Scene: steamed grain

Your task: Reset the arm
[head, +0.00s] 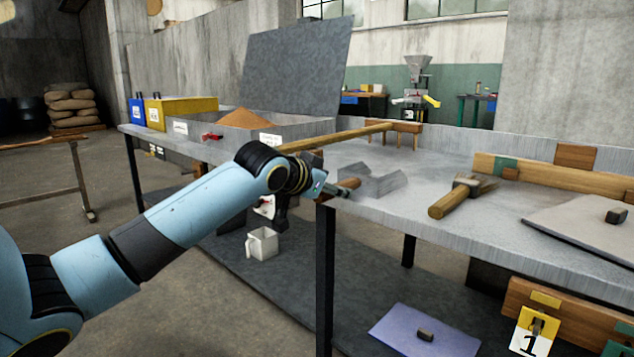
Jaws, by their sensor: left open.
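My light blue left arm reaches in from the left. Its dark left gripper (335,190) is at the front edge of the grey worktable (420,215), beside a grey metal scoop-like piece (378,182). A short wooden handle end shows just behind the fingers; whether they touch it I cannot tell. The gripper is open, and I see nothing held in it. A long wooden pole (340,138) lies behind the wrist, partly hidden by it. My right gripper is not in view.
A grey tray of brown grain (270,118) and blue and yellow bins (180,108) stand at the back left. A wooden-handled brush (462,195) and grey board (585,225) lie to the right. Below are a white jug (262,243) and a purple board (425,335).

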